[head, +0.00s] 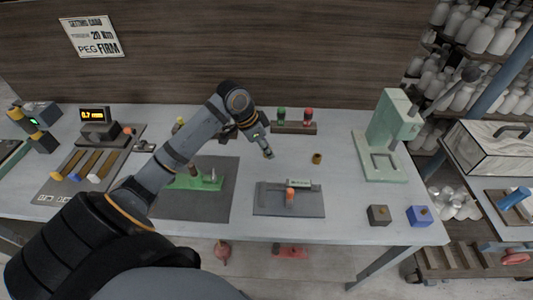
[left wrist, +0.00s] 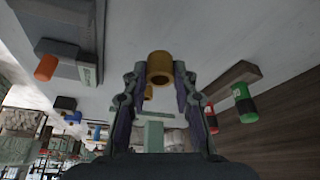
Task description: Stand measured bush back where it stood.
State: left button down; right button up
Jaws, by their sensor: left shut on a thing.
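My left gripper (head: 268,152) is above the table, left of a small brass bush (head: 317,158) that stands on the bare tabletop. In the left wrist view, the fingers of my left gripper (left wrist: 160,75) are closed on a brass bush (left wrist: 160,58), whose open end shows between the fingertips. A second brass piece (left wrist: 148,92) shows farther off behind it, partly hidden. In the head view the held bush is not clear.
A grey plate with an orange-handled tool (head: 290,196) lies in front of the gripper. A rack with green and red handles (head: 294,127) stands behind. A mint press (head: 384,140) is at right. A gauge (head: 94,116) reads 0.7 mm.

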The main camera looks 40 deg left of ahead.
aim_at(270, 161)
pick_arm(q)
jog(key=shift+w+a+f, duration=0.3)
jog(key=shift+w+f, duration=0.15)
jog(key=shift+f, duration=0.25)
jog(key=shift+w+a+f, duration=0.3)
jog(key=shift+w+f, duration=0.15)
jog(key=shift+f, duration=0.2)
jog(key=shift+f+p, duration=0.3)
jog(key=shift+f, duration=1.15)
pick_arm(e)
jog(key=shift+w+d+r, duration=0.15)
jog(key=shift+d+r, duration=0.1)
jog(key=shift+r, duration=0.05)
pick_arm(q)
jog(key=shift+f, duration=0.1)
jog(key=c, duration=1.1)
grip_release()
jog(key=shift+o, duration=0.2)
pick_arm(e)
jog(key=shift+a, duration=0.1)
pick_arm(q)
jog(key=shift+s+a+r, duration=0.1)
jog(key=shift+r, duration=0.2)
jog(key=v, duration=1.1)
jog(key=shift+r, duration=0.3)
